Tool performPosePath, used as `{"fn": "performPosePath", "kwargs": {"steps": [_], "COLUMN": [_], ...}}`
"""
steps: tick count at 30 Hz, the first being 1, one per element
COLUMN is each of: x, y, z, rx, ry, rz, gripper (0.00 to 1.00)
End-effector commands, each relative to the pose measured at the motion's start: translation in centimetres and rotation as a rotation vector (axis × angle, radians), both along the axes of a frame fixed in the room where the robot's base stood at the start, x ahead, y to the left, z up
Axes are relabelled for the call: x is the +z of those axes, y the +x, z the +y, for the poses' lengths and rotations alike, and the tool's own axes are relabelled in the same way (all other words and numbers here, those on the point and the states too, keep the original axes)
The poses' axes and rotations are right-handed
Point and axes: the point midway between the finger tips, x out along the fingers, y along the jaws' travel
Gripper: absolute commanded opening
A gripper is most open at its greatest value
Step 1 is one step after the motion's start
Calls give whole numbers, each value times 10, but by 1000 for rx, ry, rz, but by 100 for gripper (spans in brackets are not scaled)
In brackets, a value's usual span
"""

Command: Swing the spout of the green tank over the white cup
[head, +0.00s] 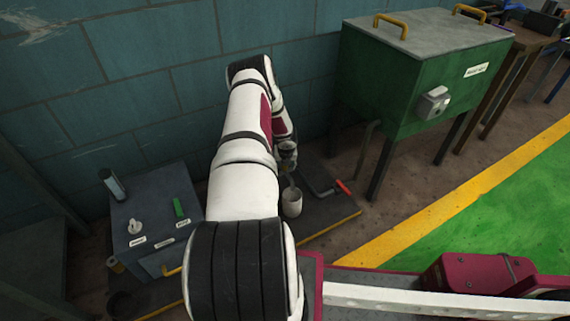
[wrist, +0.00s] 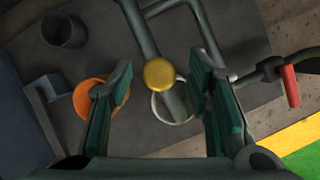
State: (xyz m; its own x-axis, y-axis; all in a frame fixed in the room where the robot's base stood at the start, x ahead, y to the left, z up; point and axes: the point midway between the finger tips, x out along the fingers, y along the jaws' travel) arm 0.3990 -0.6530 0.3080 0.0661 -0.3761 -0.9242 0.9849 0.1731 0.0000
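The green tank (head: 425,95) stands on legs at the right of the head view. In the wrist view a grey pipe (wrist: 140,28), which looks like the spout, runs down from the top to a yellow knob (wrist: 160,73). The white cup (wrist: 172,106) lies behind the knob and pipe, partly covered; it also shows in the head view (head: 292,204). The pipe's end seems to overlap the cup's mouth, but I cannot tell its height. My gripper (wrist: 165,88) is open, its two green-padded fingers on either side of the knob with gaps showing.
An orange cup (wrist: 93,91) is partly behind the left finger, and a dark cup (wrist: 64,29) stands farther left. A red-handled lever (wrist: 289,86) is at right. A grey cabinet (head: 150,225) stands left of my arm, against the blue wall (head: 150,80).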

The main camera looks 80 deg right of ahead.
Motion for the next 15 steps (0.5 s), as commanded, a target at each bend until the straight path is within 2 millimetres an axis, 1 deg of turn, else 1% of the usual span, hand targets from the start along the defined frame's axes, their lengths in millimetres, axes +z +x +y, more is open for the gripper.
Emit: {"fn": "performPosePath", "kwargs": {"steps": [4,7,11,15], "x": [4,13,32,60], "y": [0,-1,-2,-3], "z": [1,3,12,23], "rx": [1,-1,-2,-1], "ry": [-1,-1,-2,-2], "rz": [0,-1,-1,-1], "gripper": [45,45,45,45]}}
